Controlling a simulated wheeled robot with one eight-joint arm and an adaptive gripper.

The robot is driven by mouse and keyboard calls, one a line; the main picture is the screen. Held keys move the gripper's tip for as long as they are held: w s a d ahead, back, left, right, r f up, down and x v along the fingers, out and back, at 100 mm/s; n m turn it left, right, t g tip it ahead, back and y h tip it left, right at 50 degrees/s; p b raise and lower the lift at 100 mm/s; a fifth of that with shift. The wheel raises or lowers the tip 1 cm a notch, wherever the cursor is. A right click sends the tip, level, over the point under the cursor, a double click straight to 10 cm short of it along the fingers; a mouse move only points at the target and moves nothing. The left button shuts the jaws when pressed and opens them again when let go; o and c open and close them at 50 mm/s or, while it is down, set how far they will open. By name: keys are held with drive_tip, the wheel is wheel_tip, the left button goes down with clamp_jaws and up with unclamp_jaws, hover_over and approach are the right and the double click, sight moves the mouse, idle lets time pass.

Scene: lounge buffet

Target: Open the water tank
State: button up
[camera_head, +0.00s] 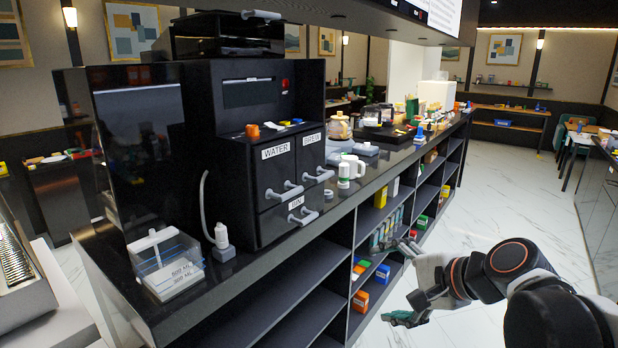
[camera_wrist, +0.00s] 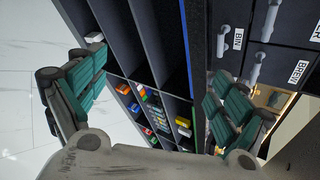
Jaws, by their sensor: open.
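The black machine (camera_head: 228,120) stands on the counter with closed drawer fronts. The WATER front (camera_head: 275,172) is upper left, with a grey bar handle (camera_head: 284,191). The BREW front (camera_head: 311,155) is beside it and the BIN front (camera_head: 280,222) below. My gripper (camera_head: 403,282) is open and empty, right of and below the machine, apart from the fronts. In the wrist view, my gripper (camera_wrist: 155,65) has its fingers spread; the BIN handle (camera_wrist: 223,41), WATER handle (camera_wrist: 268,19) and BREW handle (camera_wrist: 254,68) show at upper right. The WATER label is cut off there.
A clear measuring container (camera_head: 168,262) and a hose with a white nozzle (camera_head: 221,235) are left of the drawers. A white bottle (camera_head: 344,175) and other items crowd the counter to the right. Open shelves (camera_head: 300,285) lie below. The floor (camera_head: 485,200) at right is clear.

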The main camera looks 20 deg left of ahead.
drive_tip(key=w+a+r+m+y+p, duration=0.3)
drive_tip(key=w+a+r+m, duration=0.2)
drive_tip(key=w+a, duration=0.2)
drive_tip(key=m+y+p, duration=0.4)
drive_tip(key=m+y, duration=0.1)
drive_tip(key=m, duration=0.1)
approach(293, 192)
drive_tip(key=b+x, duration=0.1)
drive_tip(key=x, duration=0.9)
drive_tip(key=shift+w+a, duration=0.15)
drive_tip(key=shift+a, duration=0.2)
drive_tip(key=shift+c, duration=0.2)
drive_tip(key=c, duration=1.5)
drive_tip(key=shift+d, duration=0.1)
drive_tip(key=shift+d+m, duration=0.1)
drive_tip(key=shift+m, duration=0.2)
